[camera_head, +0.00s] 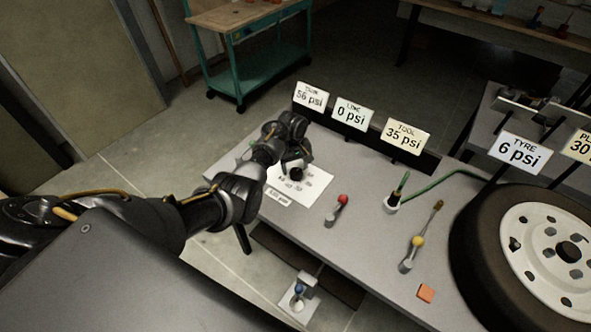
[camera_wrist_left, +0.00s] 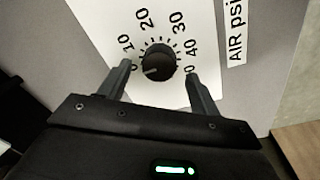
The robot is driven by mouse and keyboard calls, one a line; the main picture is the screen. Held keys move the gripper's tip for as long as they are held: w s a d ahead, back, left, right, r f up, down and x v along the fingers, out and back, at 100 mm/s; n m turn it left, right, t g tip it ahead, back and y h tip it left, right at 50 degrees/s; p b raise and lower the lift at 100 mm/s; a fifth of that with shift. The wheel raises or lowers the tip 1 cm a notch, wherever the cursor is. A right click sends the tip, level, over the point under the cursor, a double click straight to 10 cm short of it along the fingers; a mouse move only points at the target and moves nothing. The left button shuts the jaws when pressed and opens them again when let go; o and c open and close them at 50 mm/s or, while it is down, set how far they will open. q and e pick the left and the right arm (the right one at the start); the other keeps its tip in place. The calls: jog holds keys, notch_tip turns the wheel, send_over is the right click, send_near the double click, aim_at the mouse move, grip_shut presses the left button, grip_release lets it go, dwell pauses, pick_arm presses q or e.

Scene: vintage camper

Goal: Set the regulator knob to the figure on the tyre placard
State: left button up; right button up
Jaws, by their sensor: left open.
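The black regulator knob (camera_wrist_left: 158,61) sits on a white dial plate (camera_wrist_left: 170,93) marked 0, 10, 20, 30, 40, with a last figure partly hidden by a finger. Its white mark points to the lower left, near 0. My left gripper (camera_wrist_left: 160,88) is open, its fingers apart on either side of the knob's lower part; contact cannot be told. In the head view the left gripper (camera_head: 296,160) is over the dial. A yellowish placard (camera_head: 581,147) reading "PL" and "30" is cut off at the right edge. My right gripper is out of view.
Signs read 56 psi (camera_head: 311,96), LINE 0 psi (camera_head: 352,115), TOOL 35 psi (camera_head: 406,137) and TYRE 6 psi (camera_head: 520,151). A tyre (camera_head: 478,262) lies at the right. A red-knobbed lever (camera_head: 342,200), a yellow-knobbed lever (camera_head: 417,242) and an orange block (camera_head: 425,293) are on the bench.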

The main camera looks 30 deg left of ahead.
aim_at(296, 174)
pick_arm(q)
jog(key=shift+w+f, duration=0.1)
jog(key=shift+f, duration=1.15)
jog(key=c, duration=1)
